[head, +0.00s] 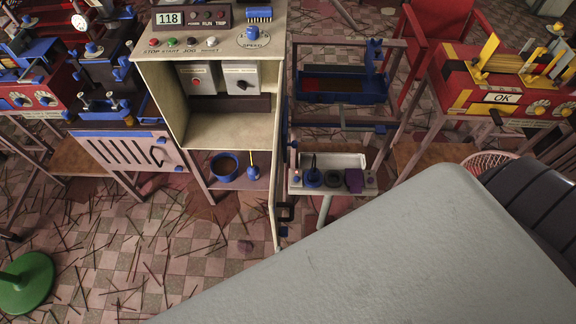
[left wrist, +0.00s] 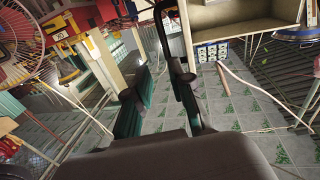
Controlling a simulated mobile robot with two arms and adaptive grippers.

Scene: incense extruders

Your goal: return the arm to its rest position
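My left gripper (left wrist: 158,88) shows in the left wrist view as two dark fingers standing apart, with a gap through which the floor shows. It looks open and holds nothing that I can see. A dark curved piece (left wrist: 160,22) rises close to the fingertips; I cannot tell whether they touch. In the head view a large grey link of my arm covers the lower right and neither gripper shows. My right gripper is in neither view.
A beige control cabinet (head: 165,85) stands open at centre, its narrow door (head: 277,150) swung outward with a dark handle (head: 287,212). Red machines (head: 450,75) and a red chair (head: 413,40) stand at right. A green round base (head: 27,283) and scattered sticks lie on the tiled floor at left.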

